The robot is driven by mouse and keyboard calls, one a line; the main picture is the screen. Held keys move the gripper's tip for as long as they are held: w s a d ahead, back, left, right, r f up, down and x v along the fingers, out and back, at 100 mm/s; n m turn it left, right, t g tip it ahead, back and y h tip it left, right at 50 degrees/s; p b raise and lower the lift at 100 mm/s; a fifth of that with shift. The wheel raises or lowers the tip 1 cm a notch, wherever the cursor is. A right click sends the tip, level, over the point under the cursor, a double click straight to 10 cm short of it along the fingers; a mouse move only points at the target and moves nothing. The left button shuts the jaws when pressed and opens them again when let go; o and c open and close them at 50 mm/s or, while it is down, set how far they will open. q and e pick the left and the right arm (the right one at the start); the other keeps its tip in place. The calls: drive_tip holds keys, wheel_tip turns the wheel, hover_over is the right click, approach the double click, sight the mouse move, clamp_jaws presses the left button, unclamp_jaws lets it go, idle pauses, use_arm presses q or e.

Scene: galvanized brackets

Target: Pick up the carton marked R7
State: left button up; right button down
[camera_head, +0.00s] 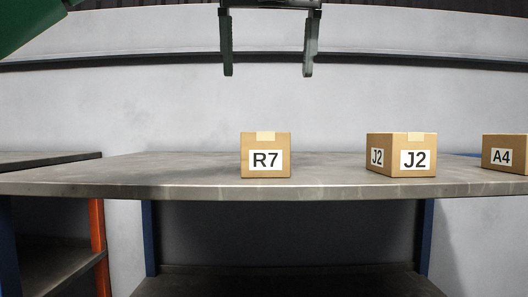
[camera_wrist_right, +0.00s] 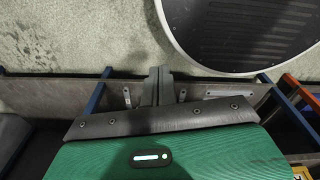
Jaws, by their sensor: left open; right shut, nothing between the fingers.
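The carton marked R7 (camera_head: 265,155) is a brown box with a white label and pale tape. It stands upright near the front edge of the grey table (camera_head: 200,184) in the head view. My left gripper (camera_head: 268,72) hangs at the top of the head view, its two fingers spread apart and empty. It is above the R7 carton in the picture and apart from it. My right gripper (camera_wrist_right: 156,74) shows in the right wrist view with its fingers together and nothing between them.
A carton marked J2 (camera_head: 401,155) stands to the right of R7. A carton marked A4 (camera_head: 504,154) is further right, cut by the picture edge. The tabletop left of R7 is clear. Another table (camera_head: 45,160) with a lower shelf stands at the left.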

sight(264, 146)
use_arm(q)
drive_tip(key=shift+x, duration=1.6)
drive_tip(key=p+x, duration=0.1)
drive_tip(key=x, duration=0.4)
drive_tip(key=shift+w+a, duration=0.1)
drive_tip(key=shift+f+p, duration=0.6)
drive_tip(key=shift+p, duration=0.15)
drive_tip(key=p+x, duration=0.1)
drive_tip(key=x, duration=0.2)
drive_tip(key=shift+w+a+p, duration=0.1)
drive_tip(key=shift+a+p, duration=0.1)
drive_tip(key=shift+p, duration=0.2)
drive_tip(key=shift+w+f, duration=0.15)
drive_tip(key=shift+f, duration=0.35)
drive_tip(key=shift+d, duration=0.1)
drive_tip(key=shift+c, duration=1.2)
drive_tip(key=c, duration=1)
use_arm(e)
drive_tip(key=r, duration=0.1)
drive_tip(key=s+r, duration=0.1)
drive_tip(key=r, duration=0.2)
drive_tip(key=shift+s+a+r, duration=0.15)
drive_tip(key=shift+s, duration=0.25)
use_arm(q)
drive_tip(key=shift+r, duration=0.2)
